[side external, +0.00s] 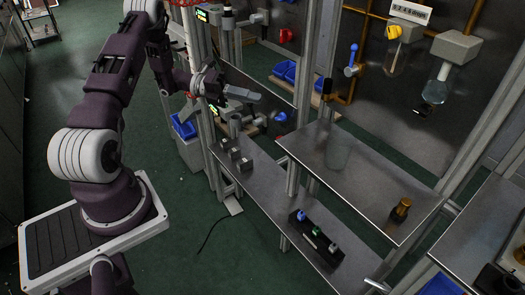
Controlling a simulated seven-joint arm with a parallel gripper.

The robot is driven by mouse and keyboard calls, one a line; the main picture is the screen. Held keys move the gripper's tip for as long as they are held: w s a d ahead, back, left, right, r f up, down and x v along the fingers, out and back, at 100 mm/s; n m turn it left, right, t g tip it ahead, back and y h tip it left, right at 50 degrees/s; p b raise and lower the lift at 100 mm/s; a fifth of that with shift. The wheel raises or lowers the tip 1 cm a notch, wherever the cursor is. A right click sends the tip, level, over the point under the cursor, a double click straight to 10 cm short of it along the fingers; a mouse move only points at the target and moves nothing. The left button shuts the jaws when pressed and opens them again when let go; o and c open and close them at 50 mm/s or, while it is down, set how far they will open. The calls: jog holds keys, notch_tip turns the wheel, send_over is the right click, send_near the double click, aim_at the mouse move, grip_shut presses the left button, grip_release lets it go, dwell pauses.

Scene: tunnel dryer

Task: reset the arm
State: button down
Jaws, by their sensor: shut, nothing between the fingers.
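My gripper (199,95) is at the end of my dark purple arm, in the upper middle of the side external view. It is small and dark against the frame behind it. Its fingers are closed and I see nothing held in them. It is close in the picture to a grey lever-like part (240,93) on the metal frame; I cannot tell whether they touch.
A metal bench (262,190) carries small grey blocks (240,160) and a dark rack (316,240). A raised shelf (350,185) holds an amber bottle (400,209). Upright posts (308,95) stand close to my arm. Green floor (165,205) is open near my base.

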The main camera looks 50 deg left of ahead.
jog(key=s+d+r+m+g+y, duration=0.2)
jog(key=s+d+r+m+g, duration=0.35)
jog(key=d+m, duration=0.35)
jog(key=s+d+r+m+g+y, duration=0.1)
jog(key=s+d+r+m+g, duration=0.3)
jog(key=d+r+m, duration=0.4)
jog(key=s+d+r+m+t+y, duration=0.2)
jog(key=s+m+t+y, duration=0.3)
jog(key=s+m+y, duration=0.5)
jog(key=s+m, duration=0.6)
jog(key=m, duration=0.5)
jog(key=shift+s+d+m+y, duration=0.2)
jog(key=shift+m+y, duration=0.1)
jog(key=shift+m, duration=0.1)
jog(key=shift+r, duration=0.15)
dwell(1.8)
